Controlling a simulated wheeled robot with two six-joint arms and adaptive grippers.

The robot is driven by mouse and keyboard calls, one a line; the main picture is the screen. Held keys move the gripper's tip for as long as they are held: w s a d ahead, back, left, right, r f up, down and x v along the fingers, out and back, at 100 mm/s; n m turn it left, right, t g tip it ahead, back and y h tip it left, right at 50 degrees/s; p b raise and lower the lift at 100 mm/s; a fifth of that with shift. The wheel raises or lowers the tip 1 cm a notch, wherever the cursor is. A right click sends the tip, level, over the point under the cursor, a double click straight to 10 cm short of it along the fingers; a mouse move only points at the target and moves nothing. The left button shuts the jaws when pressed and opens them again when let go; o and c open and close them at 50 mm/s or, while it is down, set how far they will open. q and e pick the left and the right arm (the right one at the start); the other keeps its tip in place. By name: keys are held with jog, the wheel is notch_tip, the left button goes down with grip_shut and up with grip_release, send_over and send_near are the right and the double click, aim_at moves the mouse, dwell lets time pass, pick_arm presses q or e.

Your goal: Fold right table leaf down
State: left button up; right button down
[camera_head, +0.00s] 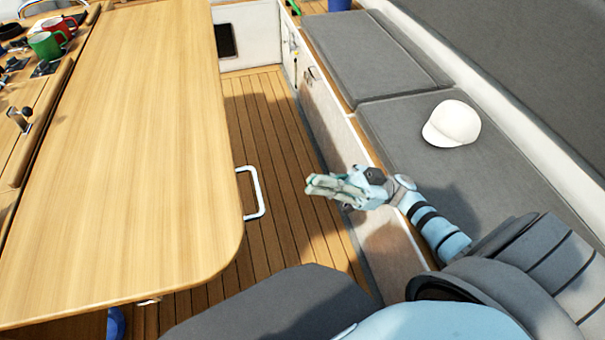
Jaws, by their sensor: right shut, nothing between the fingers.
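The right table leaf (150,130) is a long pale wood panel. It lies flat and raised, level with the table's middle section at its left. A white U-shaped handle (260,192) shows beside the leaf's right edge, above the plank floor. My right gripper (309,187) is to the right of that handle, apart from it and from the leaf. Its fingers are together, empty, and point left. My left gripper is not in view.
Grey bench cushions (375,55) run along the right side, with a white cap (452,124) on one. Red (60,28) and green (46,45) mugs stand on the table's middle at upper left. Plank floor (265,110) lies clear between leaf and bench.

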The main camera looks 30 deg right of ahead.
jog(key=p+x, duration=0.3)
jog(key=x, duration=0.6)
jog(key=f, duration=0.2)
jog(key=f+b, duration=0.1)
jog(key=f, duration=0.1)
jog(key=shift+w+a, duration=0.15)
jog(key=shift+w, duration=0.05)
jog(key=shift+b, duration=0.3)
